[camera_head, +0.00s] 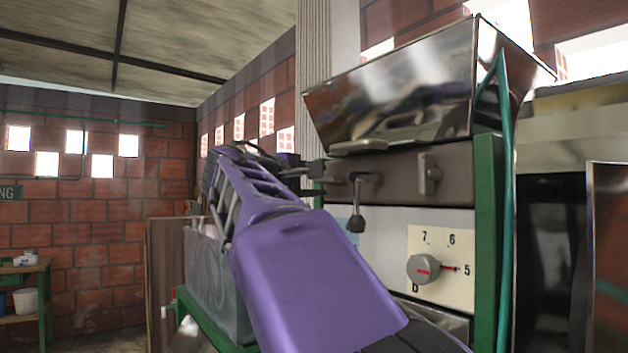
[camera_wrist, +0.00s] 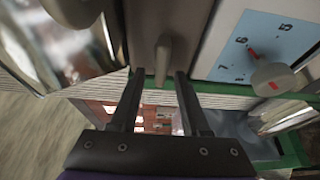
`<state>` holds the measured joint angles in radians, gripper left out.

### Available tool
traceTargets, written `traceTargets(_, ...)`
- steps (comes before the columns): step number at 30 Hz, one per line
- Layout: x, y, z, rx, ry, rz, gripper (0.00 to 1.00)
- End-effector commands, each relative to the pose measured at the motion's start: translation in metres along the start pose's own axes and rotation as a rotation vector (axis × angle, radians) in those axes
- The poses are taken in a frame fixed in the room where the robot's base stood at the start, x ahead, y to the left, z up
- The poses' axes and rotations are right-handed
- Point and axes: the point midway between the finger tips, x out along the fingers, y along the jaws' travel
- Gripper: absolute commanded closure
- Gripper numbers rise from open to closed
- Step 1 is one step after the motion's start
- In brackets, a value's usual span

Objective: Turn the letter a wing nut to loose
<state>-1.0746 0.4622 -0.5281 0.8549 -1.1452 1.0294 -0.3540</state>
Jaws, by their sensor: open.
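In the wrist view a grey wing nut (camera_wrist: 162,58) stands out from the grey panel, its wings in line with my fingers. My gripper (camera_wrist: 159,76) is open, with one fingertip on each side of the wing nut's near end and gaps to both. In the head view my gripper (camera_head: 322,178) is at the left part of the grey panel (camera_head: 400,180), partly hidden by my purple arm. Another wing nut (camera_head: 428,174) stands upright further right on that panel. No letter a can be read; a blue dial plate (camera_wrist: 238,42) lies beside the wing nut in the wrist view.
A shiny metal hopper (camera_head: 400,90) overhangs the panel. A green post (camera_head: 488,240) and hose (camera_head: 504,180) bound the right side.

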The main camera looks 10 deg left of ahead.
Motion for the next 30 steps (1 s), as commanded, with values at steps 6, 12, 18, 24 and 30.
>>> traceTargets(6, -0.033, -0.003, -0.001, 0.003, 0.005, -0.001, 0.54)
traceTargets(12, -0.083, -0.003, -0.002, 0.003, 0.007, -0.001, 0.54)
traceTargets(18, -0.130, -0.002, -0.001, 0.001, 0.006, -0.001, 0.54)
traceTargets(24, -0.161, -0.001, 0.000, 0.001, 0.002, 0.000, 0.54)
traceTargets(30, -0.172, 0.000, 0.000, 0.000, 0.001, 0.000, 0.54)
